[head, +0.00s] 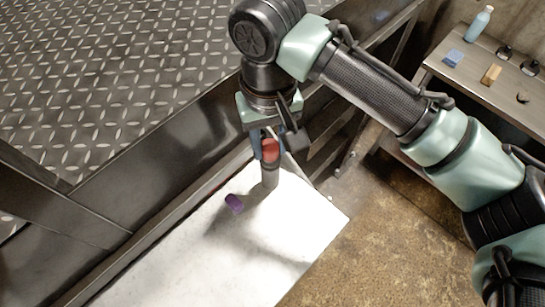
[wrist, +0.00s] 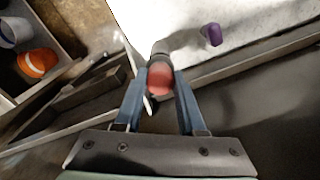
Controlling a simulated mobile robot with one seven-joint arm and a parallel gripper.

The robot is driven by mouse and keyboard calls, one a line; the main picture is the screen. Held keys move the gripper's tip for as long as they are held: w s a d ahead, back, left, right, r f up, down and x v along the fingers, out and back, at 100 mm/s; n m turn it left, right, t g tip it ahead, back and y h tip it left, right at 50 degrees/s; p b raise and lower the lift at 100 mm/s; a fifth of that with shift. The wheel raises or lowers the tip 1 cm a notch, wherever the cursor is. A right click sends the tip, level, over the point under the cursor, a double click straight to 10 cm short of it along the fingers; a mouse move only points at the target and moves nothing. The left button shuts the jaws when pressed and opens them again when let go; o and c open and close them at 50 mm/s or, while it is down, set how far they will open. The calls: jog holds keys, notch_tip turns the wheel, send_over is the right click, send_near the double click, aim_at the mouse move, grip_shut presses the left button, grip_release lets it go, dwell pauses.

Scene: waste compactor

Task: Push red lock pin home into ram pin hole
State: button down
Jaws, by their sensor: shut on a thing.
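The red lock pin (head: 270,151) has a round red head, with a grey cylinder (head: 270,178) directly below it over the white surface. My gripper (head: 266,158) points down and is shut on the pin's red head. In the wrist view the red head (wrist: 160,80) sits between my two blue fingers, with the grey part beyond it. I cannot tell whether the grey cylinder is the pin's shaft or a separate part. The ram pin hole cannot be made out. Whether the pin's lower end is in a hole is hidden.
A small purple piece (head: 234,203) lies on the white panel (head: 190,262), left of the pin. A dark metal beam (head: 170,160) runs along the panel's left side. A shelf (head: 470,75) at top right carries a bottle (head: 480,23), a blue block and a tan block.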

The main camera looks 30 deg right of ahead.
jog(key=shift+r+p, duration=4.05)
jog(key=shift+r, duration=0.6)
